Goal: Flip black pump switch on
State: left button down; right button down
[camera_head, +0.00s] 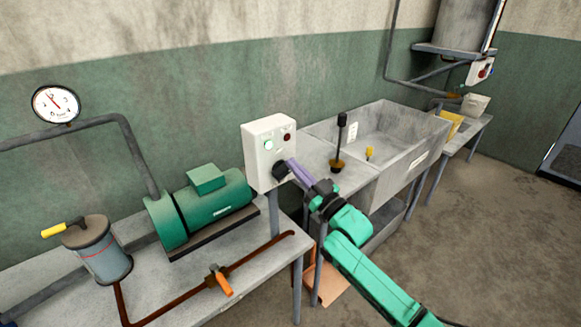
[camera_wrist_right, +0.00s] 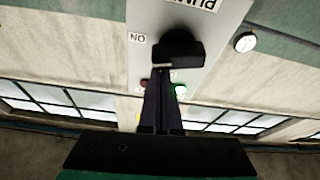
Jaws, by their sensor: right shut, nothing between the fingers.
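The black pump switch (camera_head: 280,172) is a knob low on the front of a pale grey control box (camera_head: 258,160). In the right wrist view, the switch (camera_wrist_right: 180,48) appears upside down, with its bar lying roughly crosswise and an ON label to its left. A green lamp (camera_wrist_right: 181,89) on the box glows, and a red lamp (camera_wrist_right: 146,85) is dark. My right gripper (camera_head: 291,164) is shut and empty, its fingertips right by the switch. The wrist view shows its closed fingers (camera_wrist_right: 163,82) close to the switch; I cannot tell whether they touch. My left gripper is out of view.
A green motor (camera_head: 210,205) and an orange-handled valve (camera_head: 219,281) are on the table at left. Open floor lies at right.

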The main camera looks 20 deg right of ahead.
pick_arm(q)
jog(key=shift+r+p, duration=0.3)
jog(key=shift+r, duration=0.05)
pick_arm(e)
jog(key=shift+d+f+m+h, duration=0.15)
jog(key=shift+m+h, duration=0.35)
jog(key=shift+m, duration=0.7)
